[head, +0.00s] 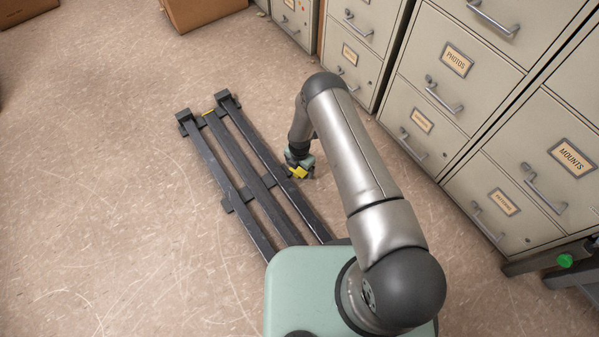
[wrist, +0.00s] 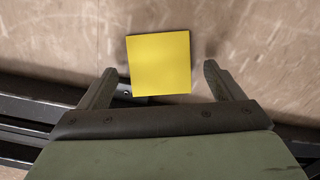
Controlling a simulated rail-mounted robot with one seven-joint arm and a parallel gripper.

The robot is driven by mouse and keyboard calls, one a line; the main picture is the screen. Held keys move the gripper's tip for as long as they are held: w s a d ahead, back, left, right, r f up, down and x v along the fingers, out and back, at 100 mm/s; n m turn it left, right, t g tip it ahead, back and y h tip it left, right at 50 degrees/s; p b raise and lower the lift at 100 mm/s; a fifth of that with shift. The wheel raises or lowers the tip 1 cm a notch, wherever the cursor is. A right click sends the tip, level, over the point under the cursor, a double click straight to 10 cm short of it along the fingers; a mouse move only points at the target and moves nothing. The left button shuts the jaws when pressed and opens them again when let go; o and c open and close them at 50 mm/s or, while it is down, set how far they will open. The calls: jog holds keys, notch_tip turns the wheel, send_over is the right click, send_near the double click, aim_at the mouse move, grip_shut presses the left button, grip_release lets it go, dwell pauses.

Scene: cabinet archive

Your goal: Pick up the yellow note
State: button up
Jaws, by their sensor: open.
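The yellow note (wrist: 159,64) is a flat, nearly square sheet in the middle of the wrist view. My gripper (wrist: 160,72) is open, with one finger on each side of the note and a gap showing on both sides. The note's lower edge reaches between the fingers. In the head view the note is a small yellow patch (head: 298,173) at my gripper (head: 300,166), low beside the right rail. I cannot tell whether the note lies on the floor or how far the fingers are above it.
Dark floor rails (head: 243,168) run just left of the gripper, with a small yellow mark at their far end. Grey filing cabinets (head: 470,85) line the right side. A cardboard box (head: 203,10) stands at the back. Open floor (head: 90,200) lies left of the rails.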

jog(key=shift+f, duration=0.6)
jog(key=c, duration=1.1)
jog(key=shift+r, duration=0.1)
jog(key=shift+r, duration=0.5)
notch_tip(320, 180, up, 2)
jog(key=shift+r+p, duration=0.2)
jog(key=shift+p, duration=0.6)
jog(key=s+d+r+p, duration=0.1)
jog(key=s+r+p, duration=0.1)
jog(key=s+r, duration=0.1)
jog(key=s+d+r+p, duration=0.1)
jog(key=s+r+p, duration=0.1)
jog(key=s, duration=0.4)
jog(key=s+d+r+p, duration=0.2)
jog(key=s+r, duration=0.2)
jog(key=shift+s+d+r+p, duration=0.1)
jog(key=shift+s+r+p, duration=0.05)
jog(key=shift+r+p, duration=0.15)
